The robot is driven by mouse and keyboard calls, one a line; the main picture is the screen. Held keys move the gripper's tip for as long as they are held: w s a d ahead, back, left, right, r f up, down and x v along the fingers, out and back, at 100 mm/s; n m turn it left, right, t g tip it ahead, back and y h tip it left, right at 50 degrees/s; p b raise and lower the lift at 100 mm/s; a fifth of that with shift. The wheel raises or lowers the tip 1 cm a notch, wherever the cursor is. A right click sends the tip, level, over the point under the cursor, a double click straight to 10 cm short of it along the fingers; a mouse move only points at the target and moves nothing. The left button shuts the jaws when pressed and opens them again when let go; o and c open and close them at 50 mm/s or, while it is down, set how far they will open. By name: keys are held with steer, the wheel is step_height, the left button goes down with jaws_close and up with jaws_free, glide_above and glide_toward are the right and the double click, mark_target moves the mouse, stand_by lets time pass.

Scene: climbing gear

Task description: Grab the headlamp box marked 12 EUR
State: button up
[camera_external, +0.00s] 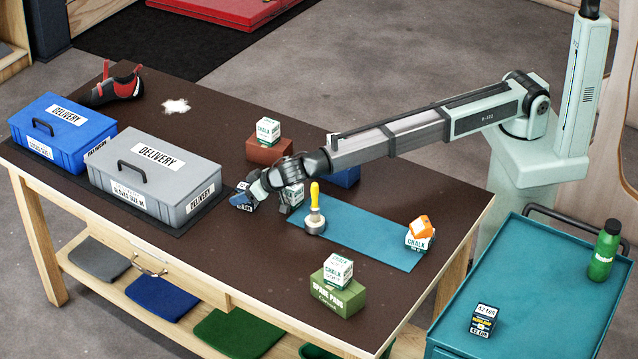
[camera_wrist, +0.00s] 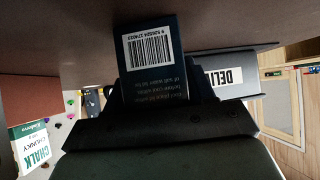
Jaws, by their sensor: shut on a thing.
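My gripper (camera_external: 256,189) is near the middle of the dark table, just right of the grey delivery case. It is shut on a small dark blue box (camera_external: 243,199) with a white label. I cannot read a price on it from here, nor tell whether it touches the table. In the wrist view the held box (camera_wrist: 153,62) shows a barcode and small print between my fingers. Another dark box (camera_external: 483,319) with price labels that look like 42 EUR stands on the teal cart at the lower right, away from my gripper.
The grey case (camera_external: 155,172) and blue case (camera_external: 62,133) are to the left. A yellow-handled brush (camera_external: 315,210) stands on the teal mat (camera_external: 370,236). A green spare pads box (camera_external: 338,297) is at the front.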

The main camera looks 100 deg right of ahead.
steer(key=shift+c, duration=1.3)
steer(key=shift+r, duration=0.15)
